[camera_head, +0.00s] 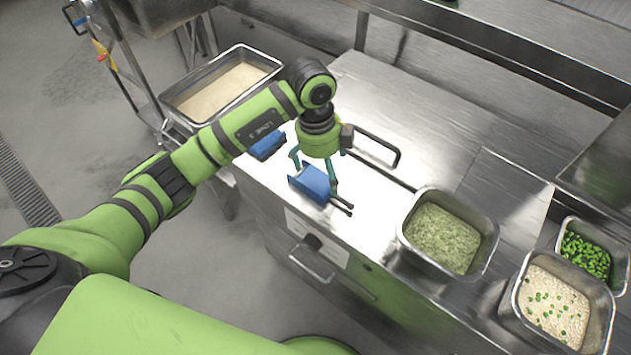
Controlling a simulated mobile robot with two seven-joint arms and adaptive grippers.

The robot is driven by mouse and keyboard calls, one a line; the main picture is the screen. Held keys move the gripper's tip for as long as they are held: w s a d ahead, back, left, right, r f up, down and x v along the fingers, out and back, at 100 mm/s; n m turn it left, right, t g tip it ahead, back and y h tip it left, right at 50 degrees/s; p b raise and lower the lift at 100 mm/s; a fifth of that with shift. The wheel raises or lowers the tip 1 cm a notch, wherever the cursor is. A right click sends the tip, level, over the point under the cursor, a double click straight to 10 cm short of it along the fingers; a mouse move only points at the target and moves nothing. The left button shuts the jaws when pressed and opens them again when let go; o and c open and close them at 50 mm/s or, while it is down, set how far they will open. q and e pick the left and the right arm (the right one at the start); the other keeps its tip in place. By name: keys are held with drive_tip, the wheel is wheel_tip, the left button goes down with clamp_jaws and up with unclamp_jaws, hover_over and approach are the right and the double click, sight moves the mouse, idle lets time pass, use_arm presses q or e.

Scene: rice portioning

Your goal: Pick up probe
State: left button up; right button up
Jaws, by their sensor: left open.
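My left gripper (315,170) is open above the steel counter, pointing down, with its teal fingers spread. A blue block-like object with a dark, thin double end (312,182) lies on the counter near its front edge, between or just beside the fingers. It may be the probe; I cannot tell for sure. I also cannot tell whether the fingers touch it. A second blue object (268,146) lies to the left, partly hidden by my left arm. My right gripper is not in view.
A steel pan of pale grain (170,98) stands at the left. Pans of greenish food (407,243), green pieces (622,268) and pale food with green bits (512,312) stand at the right. A dark bent handle (380,146) is behind the gripper. The back counter is clear.

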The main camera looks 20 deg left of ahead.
sight(312, 183)
use_arm(q)
drive_tip(key=shift+w+a+r+n+y, duration=0.15)
drive_tip(key=shift+a+n+y, duration=0.25)
drive_tip(key=shift+a, duration=0.7)
drive_tip(key=shift+a+y, duration=0.3)
drive_tip(key=f+p, duration=0.1)
drive_tip(key=f, duration=0.1)
drive_tip(key=f+p, duration=0.1)
drive_tip(key=f, duration=0.1)
drive_tip(key=f+p, duration=0.1)
drive_tip(key=f, duration=0.1)
drive_tip(key=shift+s+d+f+p, duration=0.1)
drive_tip(key=shift+s+f+p, duration=0.1)
drive_tip(key=shift+s+p, duration=0.15)
drive_tip(key=shift+f, duration=0.25)
drive_tip(key=c, duration=1.1)
